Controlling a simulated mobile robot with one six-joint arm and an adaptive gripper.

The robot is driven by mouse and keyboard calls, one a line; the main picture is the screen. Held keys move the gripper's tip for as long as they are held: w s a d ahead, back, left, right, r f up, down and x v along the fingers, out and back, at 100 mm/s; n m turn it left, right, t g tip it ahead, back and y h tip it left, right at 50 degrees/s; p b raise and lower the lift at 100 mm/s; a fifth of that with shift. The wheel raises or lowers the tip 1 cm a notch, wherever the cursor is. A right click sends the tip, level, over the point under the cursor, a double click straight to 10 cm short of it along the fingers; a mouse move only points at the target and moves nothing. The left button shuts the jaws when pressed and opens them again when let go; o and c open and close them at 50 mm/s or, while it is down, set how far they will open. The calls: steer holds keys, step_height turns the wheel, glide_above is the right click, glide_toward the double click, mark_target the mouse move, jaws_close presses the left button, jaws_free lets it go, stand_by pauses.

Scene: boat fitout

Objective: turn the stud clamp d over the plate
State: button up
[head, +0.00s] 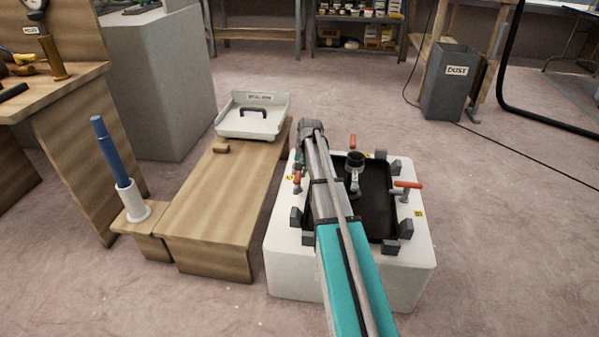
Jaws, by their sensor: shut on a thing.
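A black plate (375,211) lies on top of a white block (296,270), with grey blocks around its edge. Clamps with red handles stand around it: one at the right (408,185), one at the back (352,142) and one at the left (297,178), close to my arm. The tags beside them are too small to read, so I cannot tell which is stud clamp d. A black, round-topped fitting (355,160) stands over the plate. My arm reaches across the block and covers the plate's left part. My gripper is hidden behind the arm.
A wooden bench (215,210) stands left of the block, with a white tray (235,128) at its far end. A blue rod (110,150) stands in a white holder (131,205). A grey dust bin (450,85) is at the back right.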

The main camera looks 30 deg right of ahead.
steer(key=shift+d, duration=0.1)
jaws_close()
steer(key=shift+n, duration=0.3)
steer(key=n, duration=0.4)
steer(key=shift+w+g, duration=0.1)
steer(key=shift+g, duration=0.3)
steer(key=n, duration=0.4)
steer(key=shift+a+n+g, duration=0.3)
steer(key=shift+g, duration=0.1)
steer(key=n, duration=0.4)
steer(key=shift+a+n+g, duration=0.15)
steer(key=shift+n+g, duration=0.15)
steer(key=shift+g, duration=0.1)
steer(key=n, duration=0.4)
steer(key=shift+a+g, duration=0.15)
steer(key=shift+g, duration=0.25)
steer(key=o, duration=0.9)
jaws_free()
steer(key=shift+h, duration=0.3)
